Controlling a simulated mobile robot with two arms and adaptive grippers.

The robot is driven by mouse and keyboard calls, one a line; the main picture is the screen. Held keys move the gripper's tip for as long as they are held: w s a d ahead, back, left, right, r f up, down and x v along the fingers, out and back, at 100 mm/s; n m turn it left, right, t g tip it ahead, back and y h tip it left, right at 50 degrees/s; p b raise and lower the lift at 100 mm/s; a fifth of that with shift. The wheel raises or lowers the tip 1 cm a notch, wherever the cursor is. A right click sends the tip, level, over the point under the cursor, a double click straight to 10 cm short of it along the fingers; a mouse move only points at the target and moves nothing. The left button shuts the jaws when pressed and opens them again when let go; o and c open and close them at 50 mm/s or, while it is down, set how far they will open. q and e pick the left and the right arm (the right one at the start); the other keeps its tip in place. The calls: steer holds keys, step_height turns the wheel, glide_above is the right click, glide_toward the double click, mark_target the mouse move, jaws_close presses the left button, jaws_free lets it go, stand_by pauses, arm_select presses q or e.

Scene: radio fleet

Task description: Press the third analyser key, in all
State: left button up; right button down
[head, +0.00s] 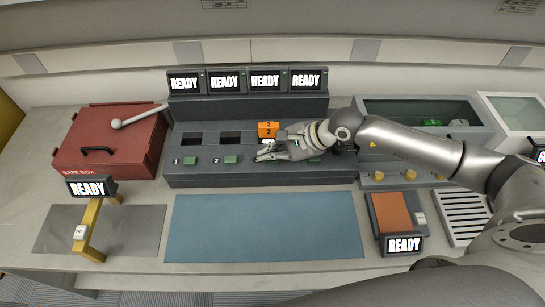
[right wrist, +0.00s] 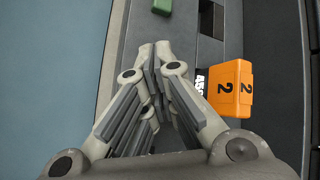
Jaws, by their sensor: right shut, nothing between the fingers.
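The analyser is a grey console (head: 265,174) with several READY screens along its back. An orange radio marked 2 (head: 268,129) stands in its third slot from the left; it also shows in the right wrist view (right wrist: 232,90). Green keys show at the first slot (head: 203,160) and the second slot (head: 231,160). The second key tops the right wrist view (right wrist: 162,6). The third key is hidden by my right gripper (head: 262,154), which is shut and empty over the console just in front of the radio. I cannot tell if its tips touch the key. My left gripper is not in view.
A red safe box (head: 110,142) stands left, with a yellow-framed stand (head: 90,222) before it. A blue mat (head: 265,228) lies clear in front. A panel with yellow knobs (head: 395,182), an orange pad (head: 391,212) and a slatted tray (head: 465,217) are at right.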

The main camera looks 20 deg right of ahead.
mark_target(271, 161)
steer(key=shift+f+b, duration=0.35)
steer(key=shift+b, duration=0.05)
steer(key=shift+r, duration=0.1)
stand_by(0.6)
steer(key=shift+r+p, duration=0.35)
steer(key=shift+r, duration=0.45)
steer(key=shift+r+p, duration=1.15)
steer(key=shift+r, duration=1.35)
